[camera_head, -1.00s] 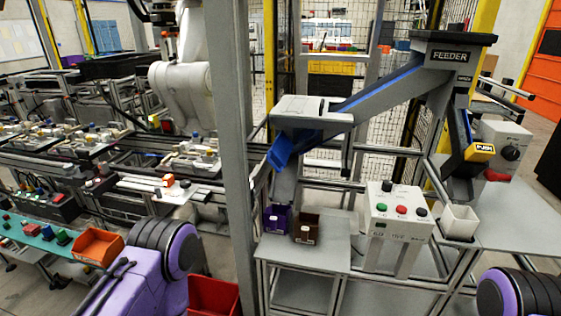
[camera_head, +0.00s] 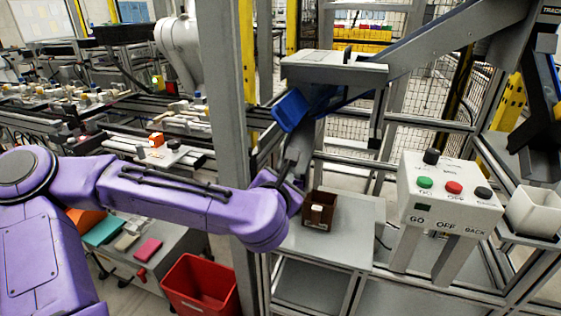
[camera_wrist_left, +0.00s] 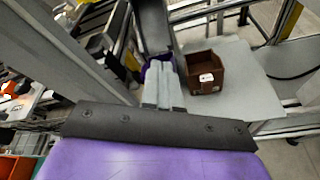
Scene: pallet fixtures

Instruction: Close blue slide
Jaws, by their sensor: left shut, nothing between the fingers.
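The blue slide (camera_head: 290,110) hangs tilted down to the left from the lower end of the feeder chute (camera_head: 335,68) in the head view. My left gripper (camera_head: 294,158) is just below the slide, at the end of my purple arm. Its fingers are shut and empty, and show in the left wrist view (camera_wrist_left: 165,72). I cannot tell whether they touch anything. My right gripper is out of view.
A brown bin (camera_head: 319,211) stands on the grey table (camera_head: 345,240) to the right of my left gripper. A grey post (camera_head: 228,120) stands left. The button box (camera_head: 450,195) is right.

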